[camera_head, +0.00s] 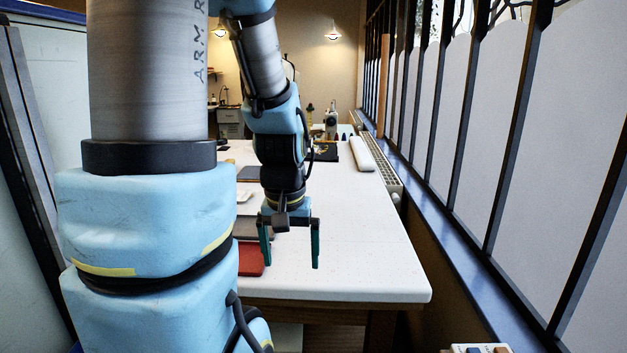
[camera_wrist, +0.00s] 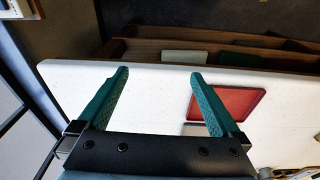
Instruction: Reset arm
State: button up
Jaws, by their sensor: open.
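My gripper (camera_head: 291,246) hangs from my arm over the near part of the white table (camera_head: 360,255), its fingers pointing down. In the wrist view, my gripper (camera_wrist: 160,80) shows two green fingers spread wide apart with nothing between them. A red flat item (camera_head: 251,260) lies on the table to the left of the gripper, partly hidden by my arm. It also shows in the wrist view (camera_wrist: 232,102), right of and behind the right finger.
A white roll (camera_head: 362,153) lies along the table's right side. A sewing machine (camera_head: 331,122) and small items stand at the far end. A panelled partition (camera_head: 490,130) runs along the right. The table's near right part is clear. Below its edge is a wooden shelf (camera_wrist: 140,50).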

jog(key=shift+s+a+f, duration=0.1)
jog(key=shift+s+a, duration=0.2)
jog(key=shift+a, duration=0.3)
jog(key=shift+s+a+f, duration=0.1)
jog(key=shift+s+a, duration=0.15)
jog(key=shift+a, duration=0.35)
